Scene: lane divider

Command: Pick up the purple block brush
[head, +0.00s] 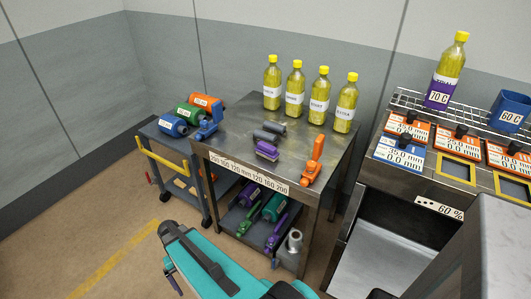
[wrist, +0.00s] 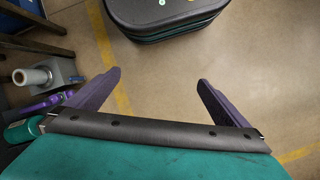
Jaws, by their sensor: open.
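A small purple block (head: 267,150) with a dark grey top, which looks like the purple block brush, lies on the top of the metal table (head: 225,133), near its front edge. My gripper (wrist: 159,77) is open and empty, with its two purple fingers spread over bare floor in the wrist view. In the head view my teal arm is low in front of the table, and one purple finger (head: 173,284) shows at its left side. My gripper is well apart from the purple block. The wrist view does not show the block.
Dark grey rollers (head: 268,134) lie just behind the block, and an orange tool (head: 314,160) stands to its right. Several yellow bottles (head: 296,88) line the table's back. A cart (head: 180,147) stands left; floor in front is open.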

